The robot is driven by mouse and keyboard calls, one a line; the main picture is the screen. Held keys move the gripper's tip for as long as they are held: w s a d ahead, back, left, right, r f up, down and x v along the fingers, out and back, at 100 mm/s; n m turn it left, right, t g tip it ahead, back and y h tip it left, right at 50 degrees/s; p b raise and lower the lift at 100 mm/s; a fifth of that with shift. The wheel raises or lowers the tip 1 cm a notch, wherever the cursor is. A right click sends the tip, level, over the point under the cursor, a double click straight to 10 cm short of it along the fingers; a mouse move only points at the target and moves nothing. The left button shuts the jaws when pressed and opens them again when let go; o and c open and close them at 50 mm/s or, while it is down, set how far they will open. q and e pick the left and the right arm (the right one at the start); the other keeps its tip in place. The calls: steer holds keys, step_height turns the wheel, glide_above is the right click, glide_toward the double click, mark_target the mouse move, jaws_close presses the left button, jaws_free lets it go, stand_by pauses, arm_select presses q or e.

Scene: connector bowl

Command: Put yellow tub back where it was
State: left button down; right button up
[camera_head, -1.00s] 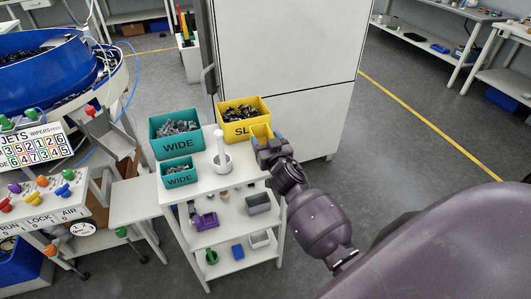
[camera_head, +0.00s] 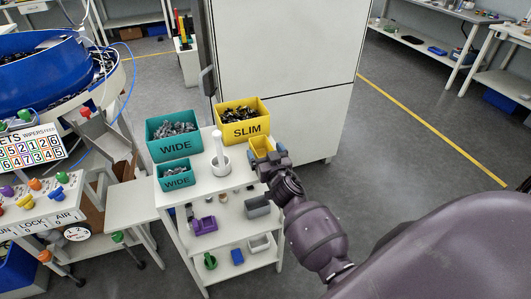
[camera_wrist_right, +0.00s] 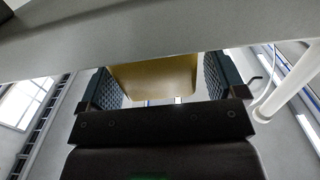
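The small yellow tub (camera_head: 262,145) is upright at the right side of the white cart top, just in front of the yellow SLIM bin (camera_head: 243,122). I see no parts inside it. My right gripper (camera_head: 269,155) is around it, with one blue-grey finger on each side. In the right wrist view the tub's wall (camera_wrist_right: 155,78) lies between the two ridged fingers (camera_wrist_right: 164,85), close to both. I cannot tell whether its base touches the cart top. My left gripper is not in view.
A large teal WIDE bin (camera_head: 173,137), a small teal WIDE tub (camera_head: 177,175) and a white mortar with pestle (camera_head: 221,162) share the cart top (camera_head: 207,182). A tall white cabinet (camera_head: 280,60) stands behind. Lower shelves hold a purple part (camera_head: 204,225) and grey trays.

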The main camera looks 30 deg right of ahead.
steer(key=shift+r, duration=0.25)
steer(key=v, duration=1.2)
steer(key=s+a+f+n+g+y, duration=0.2)
steer(key=s+f+g, duration=0.1)
steer(key=s+f, duration=0.3)
steer(key=s+a+f+n+g+y, duration=0.1)
steer(key=s+a+f+g+y, duration=0.1)
steer(key=s+f, duration=0.4)
steer(key=s+a+g, duration=0.1)
steer(key=s, duration=0.4)
steer(key=shift+s+a+n+p, duration=0.25)
steer(key=shift+a+n+p, duration=0.1)
steer(key=shift+n, duration=0.05)
steer(key=shift+f, duration=0.1)
